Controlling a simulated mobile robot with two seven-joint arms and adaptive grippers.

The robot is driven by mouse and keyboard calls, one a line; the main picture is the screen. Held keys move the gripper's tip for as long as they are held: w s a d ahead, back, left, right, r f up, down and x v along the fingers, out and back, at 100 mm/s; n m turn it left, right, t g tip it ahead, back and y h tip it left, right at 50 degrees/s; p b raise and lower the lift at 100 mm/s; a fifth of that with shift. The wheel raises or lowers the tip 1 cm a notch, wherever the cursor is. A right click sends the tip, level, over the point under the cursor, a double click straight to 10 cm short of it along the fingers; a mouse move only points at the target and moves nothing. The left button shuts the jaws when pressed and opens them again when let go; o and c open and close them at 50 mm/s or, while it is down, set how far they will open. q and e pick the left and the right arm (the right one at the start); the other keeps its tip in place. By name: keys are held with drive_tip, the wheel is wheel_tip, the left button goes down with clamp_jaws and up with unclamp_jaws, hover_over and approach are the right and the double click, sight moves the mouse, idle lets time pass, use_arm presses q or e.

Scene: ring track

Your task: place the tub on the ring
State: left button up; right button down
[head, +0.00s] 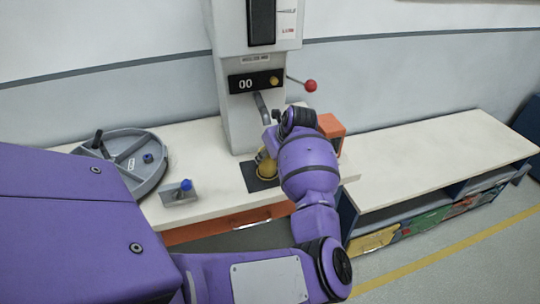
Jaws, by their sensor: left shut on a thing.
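A small yellow tub (266,169) is at the dark square pad (251,184) in front of the machine. My left gripper (268,150) is shut on it, and my purple wrist hides its right side. I cannot tell whether the tub touches the pad. A round grey ring-shaped tray (152,180) with dividers lies on the white counter at the left. It holds a small blue piece (148,158) and has a dark handle-like part. My right gripper is not in view.
The tall grey machine (237,118) has a display and a lever with a red knob (310,86). A grey block with a blue knob (186,185) stands between tray and pad. An orange box (331,126) is behind my wrist. The right counter (430,155) is bare.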

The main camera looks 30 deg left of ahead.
use_arm(q)
drive_tip(key=o, duration=1.2)
drive_tip(key=shift+a+f, duration=0.15)
drive_tip(key=shift+f, duration=0.05)
drive_tip(key=o, duration=0.3)
drive_tip(key=shift+r, duration=0.1)
drive_tip(key=shift+r, duration=0.1)
drive_tip(key=shift+d+r, duration=0.2)
drive_tip(key=v, duration=1.1)
drive_tip(key=shift+d+r, duration=0.1)
drive_tip(key=shift+r, duration=0.2)
